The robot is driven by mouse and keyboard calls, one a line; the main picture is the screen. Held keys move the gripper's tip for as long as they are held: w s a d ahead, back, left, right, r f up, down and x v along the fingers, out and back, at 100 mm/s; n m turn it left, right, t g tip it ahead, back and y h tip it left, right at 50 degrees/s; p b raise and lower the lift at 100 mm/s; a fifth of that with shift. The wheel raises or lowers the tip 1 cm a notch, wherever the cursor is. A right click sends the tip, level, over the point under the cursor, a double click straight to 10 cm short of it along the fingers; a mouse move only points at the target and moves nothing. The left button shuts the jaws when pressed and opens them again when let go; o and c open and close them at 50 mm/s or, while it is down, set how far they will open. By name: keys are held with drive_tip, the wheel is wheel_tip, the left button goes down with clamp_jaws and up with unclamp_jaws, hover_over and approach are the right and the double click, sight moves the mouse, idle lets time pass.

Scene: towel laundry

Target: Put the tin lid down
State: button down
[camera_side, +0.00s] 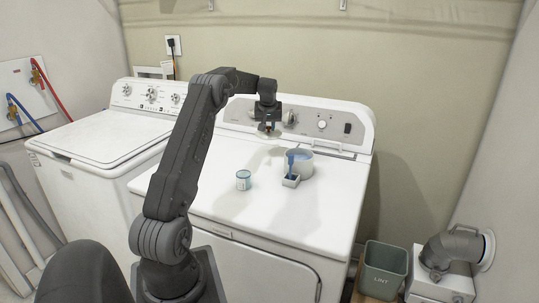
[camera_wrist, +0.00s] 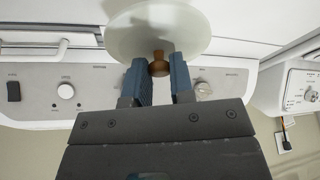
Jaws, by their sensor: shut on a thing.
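The tin lid is a pale round disc (camera_wrist: 158,22) with a brown knob (camera_wrist: 159,65). My gripper (camera_wrist: 159,82) is shut on the knob, its blue fingers on either side. In the side view, my gripper (camera_side: 268,124) points down above the rear of the right-hand machine's white top, with the lid (camera_side: 269,135) under it and apart from the surface. A small can with a teal label (camera_side: 243,181) stands to the lower left.
A blue scoop-like thing (camera_side: 291,172) with a small pale box-shaped end is at the tub's front. The white machine top (camera_side: 205,190) is clear around the can. A control panel (camera_side: 335,124) rises behind. A green LINT bin (camera_side: 384,268) stands at the lower right.

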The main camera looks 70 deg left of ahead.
drive_tip(key=shift+w+a+f, duration=0.1)
drive_tip(key=shift+w+f, duration=0.1)
drive_tip(key=shift+f, duration=0.05)
wheel_tip(320, 180, down, 8)
drive_tip(key=shift+r, duration=0.15)
idle(0.3)
drive_tip(key=c, duration=1)
unclamp_jaws()
